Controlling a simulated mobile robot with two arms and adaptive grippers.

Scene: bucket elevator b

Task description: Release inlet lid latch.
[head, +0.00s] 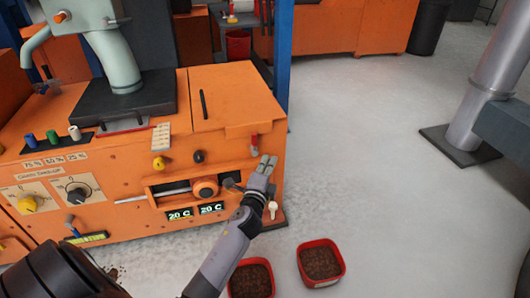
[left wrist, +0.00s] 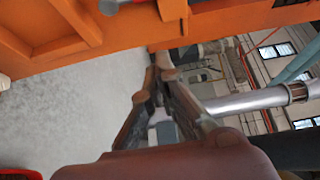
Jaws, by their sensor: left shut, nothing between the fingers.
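The orange inlet lid (head: 238,95) with a black bar handle lies closed on top of the orange machine. A small red-handled latch (head: 254,145) sits at the lid's front right edge. My left gripper (head: 268,163) is shut and empty, just below and to the right of the latch, near the machine's front right corner. Whether it touches the machine I cannot tell. In the left wrist view the gripper's fingers (left wrist: 160,95) point at open space under an orange edge. A red and grey part (left wrist: 110,4), possibly the latch, is cut off at the top. My right gripper is not in view.
Two red bins (head: 321,263) of brown granules stand on the floor. Floor to the right is clear up to a metal post (head: 492,85).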

